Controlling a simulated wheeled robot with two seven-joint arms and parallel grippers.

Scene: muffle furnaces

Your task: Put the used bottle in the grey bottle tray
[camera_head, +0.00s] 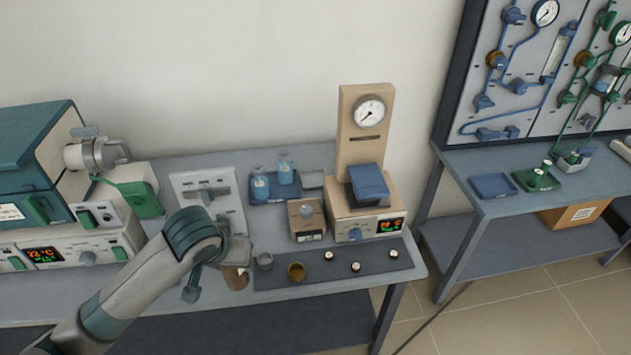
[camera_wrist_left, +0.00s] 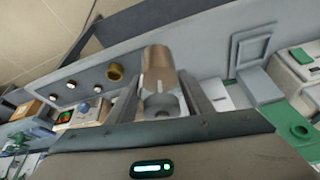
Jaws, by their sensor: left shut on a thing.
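My left gripper (camera_head: 213,272) reaches down over the front of the table, left of the dark mat. In the left wrist view it (camera_wrist_left: 162,90) is shut on a brownish bottle (camera_wrist_left: 158,66) with a grey top, held between its two fingers. In the head view the bottle (camera_head: 236,278) shows partly below my wrist; whether its base touches the table is unclear. A dark blue-grey tray (camera_head: 262,199) at the back holds two bottles with blue liquid (camera_head: 261,184). My right gripper is out of view.
A blue tray (camera_head: 492,187) and green tray (camera_head: 536,180) are on another table.

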